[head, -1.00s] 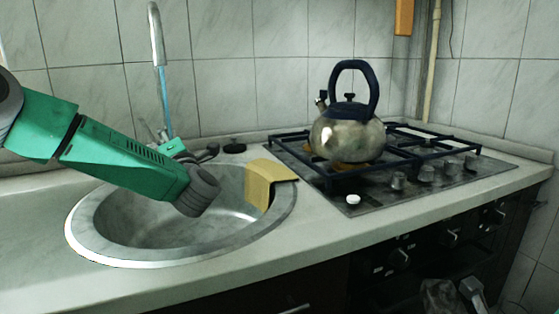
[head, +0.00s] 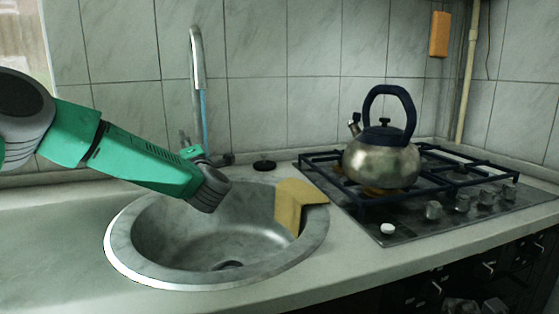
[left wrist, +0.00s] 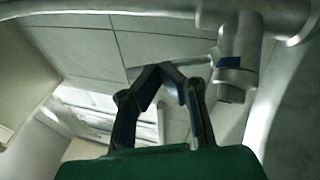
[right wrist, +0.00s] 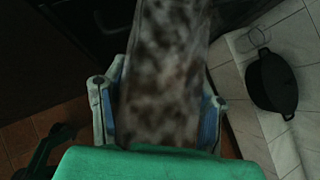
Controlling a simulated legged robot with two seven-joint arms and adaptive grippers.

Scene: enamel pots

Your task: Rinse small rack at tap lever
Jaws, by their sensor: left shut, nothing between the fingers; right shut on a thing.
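The sink tap (head: 196,60) stands behind the round sink, with a thin blue strip like water below its spout. My left gripper (head: 193,152) is shut and empty at the tap's base by the small lever (head: 184,138); contact cannot be told. In the left wrist view its fingers (left wrist: 172,76) meet, with metal tap parts (left wrist: 236,65) just right of them. My right gripper (right wrist: 160,70) is shut on a mottled grey-brown flat piece (right wrist: 168,28), seemingly the small rack.
The sink (head: 118,252) has a yellow cloth (head: 290,205) over its right rim. A black stopper (head: 264,165) lies behind it. A kettle (head: 382,163) stands on the hob (head: 400,235). A black pot (right wrist: 272,82) sits on pale tiles. The counter's left side is clear.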

